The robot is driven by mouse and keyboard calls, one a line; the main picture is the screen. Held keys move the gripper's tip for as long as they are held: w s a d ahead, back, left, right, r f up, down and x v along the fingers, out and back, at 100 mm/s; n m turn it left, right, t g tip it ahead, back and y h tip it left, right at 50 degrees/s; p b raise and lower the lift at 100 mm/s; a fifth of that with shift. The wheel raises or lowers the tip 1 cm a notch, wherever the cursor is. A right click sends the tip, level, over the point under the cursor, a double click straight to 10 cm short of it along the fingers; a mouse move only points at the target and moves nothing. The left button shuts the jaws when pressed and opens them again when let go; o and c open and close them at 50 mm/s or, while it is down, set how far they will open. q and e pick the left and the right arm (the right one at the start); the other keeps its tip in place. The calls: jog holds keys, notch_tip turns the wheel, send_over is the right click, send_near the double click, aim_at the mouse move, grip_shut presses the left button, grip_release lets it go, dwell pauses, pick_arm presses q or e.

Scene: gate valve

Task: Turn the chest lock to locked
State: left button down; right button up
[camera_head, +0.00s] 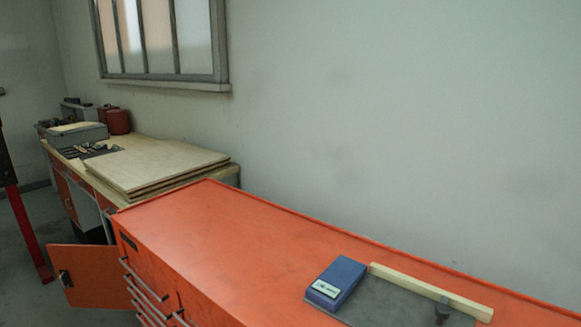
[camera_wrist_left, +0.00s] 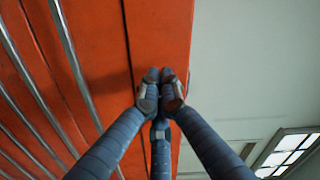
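The orange tool chest (camera_head: 215,240) fills the lower middle of the head view, with grey bar handles on its drawer front at the left. In the left wrist view the chest's orange front (camera_wrist_left: 95,40) shows with long grey handles. My left gripper (camera_wrist_left: 160,78) has its fingertips together in front of an orange strip of the chest beside a dark seam. No object shows between the fingertips. I cannot tell whether they touch the chest. I cannot make out the lock in either view. Neither gripper shows in the head view.
A blue box (camera_head: 337,280), a dark grey mat (camera_head: 385,302) and a wooden strip (camera_head: 430,291) lie on the chest top. An orange cabinet door (camera_head: 95,277) hangs open at the left. A wooden workbench (camera_head: 150,165) stands beyond. The chest top's middle is clear.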

pick_arm(q)
jog(key=shift+a, duration=0.1)
jog(key=p+v, duration=0.1)
jog(key=v, duration=0.5)
jog(key=shift+w+a, duration=0.2)
jog(key=shift+a, duration=0.05)
dwell(0.3)
jog(key=shift+f, duration=0.1)
jog(key=w+d+f, duration=0.2)
jog(key=w+d, duration=0.2)
jog(key=shift+d+f+b, duration=0.15)
jog(key=shift+d+b, duration=0.25)
dwell(0.5)
jog(key=shift+s+d+r+p, duration=0.1)
jog(key=shift+d+r+p, duration=0.1)
jog(key=shift+r+p, duration=0.2)
dwell(0.6)
